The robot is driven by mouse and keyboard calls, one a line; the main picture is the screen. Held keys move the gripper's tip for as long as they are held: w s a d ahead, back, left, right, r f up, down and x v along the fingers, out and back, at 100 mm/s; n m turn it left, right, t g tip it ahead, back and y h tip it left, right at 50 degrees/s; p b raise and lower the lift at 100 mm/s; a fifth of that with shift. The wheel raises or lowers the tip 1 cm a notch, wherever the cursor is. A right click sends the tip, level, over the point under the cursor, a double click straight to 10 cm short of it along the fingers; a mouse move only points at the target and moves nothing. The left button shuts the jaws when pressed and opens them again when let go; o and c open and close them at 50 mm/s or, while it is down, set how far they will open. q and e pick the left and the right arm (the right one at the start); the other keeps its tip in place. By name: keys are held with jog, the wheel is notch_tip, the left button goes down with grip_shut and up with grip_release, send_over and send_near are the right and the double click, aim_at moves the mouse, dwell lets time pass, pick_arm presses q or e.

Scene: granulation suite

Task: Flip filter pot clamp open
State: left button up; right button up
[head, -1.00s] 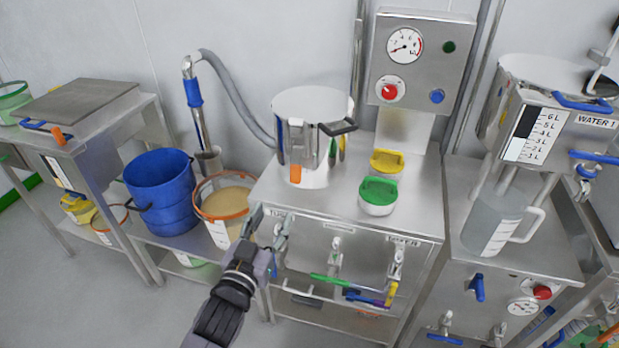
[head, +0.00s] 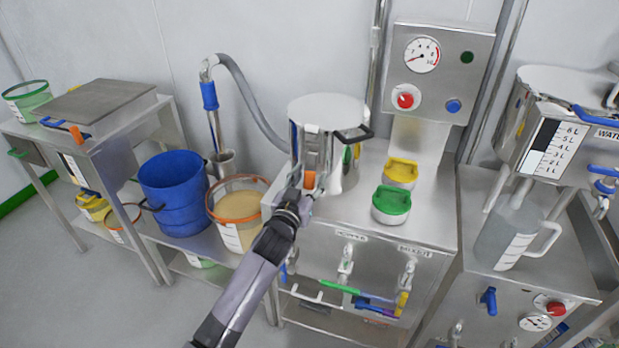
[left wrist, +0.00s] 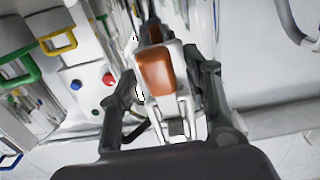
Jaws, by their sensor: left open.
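The filter pot (head: 341,158) is a shiny steel pot with a flat lid and a dark side handle, upright on the steel bench. Its clamp (head: 311,158) runs down the front side and ends in an orange tab (head: 309,180). My left gripper (head: 301,194) is at the front of the pot, close to the tab. In the left wrist view the orange tab (left wrist: 155,72) and clamp lie between the open fingers of my left gripper (left wrist: 172,92). I cannot tell whether the fingers touch it. My right gripper is not in view.
A green-lidded tub (head: 391,206) and a yellow-lidded tub (head: 400,172) stand right of the pot. A control panel (head: 438,72) rises behind. A blue bucket (head: 172,195) and an orange-rimmed bucket (head: 232,233) stand left. Valves hang on the bench front.

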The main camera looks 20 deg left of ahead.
pick_arm(q)
jog(key=shift+w, duration=0.3)
jog(key=shift+c, duration=0.2)
grip_shut()
dwell(0.6)
